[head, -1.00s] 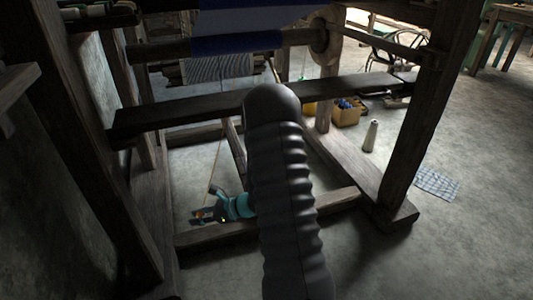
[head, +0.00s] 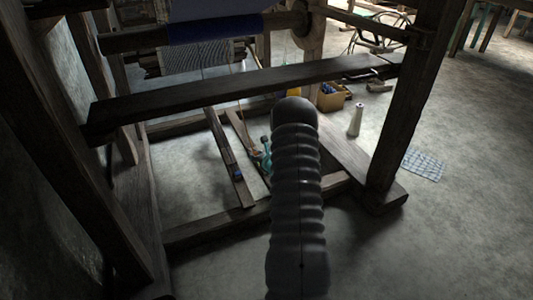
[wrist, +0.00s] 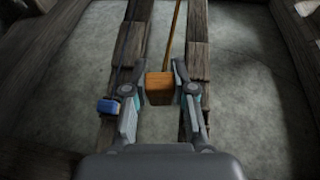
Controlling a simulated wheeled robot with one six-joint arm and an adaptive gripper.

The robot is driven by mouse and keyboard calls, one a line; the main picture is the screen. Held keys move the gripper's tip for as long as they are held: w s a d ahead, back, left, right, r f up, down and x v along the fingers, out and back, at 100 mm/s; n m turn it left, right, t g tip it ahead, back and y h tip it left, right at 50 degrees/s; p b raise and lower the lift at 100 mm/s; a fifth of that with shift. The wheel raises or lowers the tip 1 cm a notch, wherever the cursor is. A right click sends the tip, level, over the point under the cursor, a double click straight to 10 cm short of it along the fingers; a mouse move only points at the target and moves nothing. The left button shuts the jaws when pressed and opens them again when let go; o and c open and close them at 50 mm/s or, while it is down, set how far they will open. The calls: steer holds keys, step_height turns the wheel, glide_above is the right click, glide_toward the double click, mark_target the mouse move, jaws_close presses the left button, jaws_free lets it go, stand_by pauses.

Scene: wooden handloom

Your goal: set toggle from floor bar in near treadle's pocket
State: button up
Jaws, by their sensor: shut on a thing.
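My gripper (wrist: 158,92) is shut on an orange-brown wooden toggle (wrist: 160,87), with a thin cord (wrist: 173,35) running up from it. In the wrist view the toggle is over the gap between two dark treadles, a left one (wrist: 131,45) and a right one (wrist: 199,62). A blue piece (wrist: 108,106) sits at the left treadle; it also shows in the head view (head: 238,174). In the head view my arm hides most of the gripper; its teal part shows beside the right treadle (head: 248,160). I cannot make out a pocket.
The floor bar (head: 215,230) crosses in front of the treadles. A wide beam (head: 230,88) spans above them, and a thick post (head: 405,110) stands at right. A pale cone (head: 355,120), a box (head: 330,98) and a checked cloth (head: 423,165) are on the floor at right.

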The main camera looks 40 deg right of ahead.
steer(key=d+f+m+h, duration=0.1)
steer(key=d+m+h, duration=0.1)
steer(key=d, duration=0.4)
steer(key=shift+s+f+b, duration=0.1)
steer(key=shift+f+b, duration=0.95)
steer(key=shift+f, duration=3.45)
steer(key=o, duration=0.9)
steer(key=shift+f, duration=0.1)
steer(key=shift+c, duration=0.2)
steer(key=shift+a+f, duration=0.1)
steer(key=v, duration=1.1)
steer(key=shift+s+r, duration=0.15)
steer(key=shift+r, duration=0.35)
steer(key=shift+s+r+p, duration=0.2)
steer(key=shift+r+p, duration=0.1)
steer(key=shift+r, duration=0.3)
step_height(320, 180, up, 5)
steer(key=shift+p, duration=1.15)
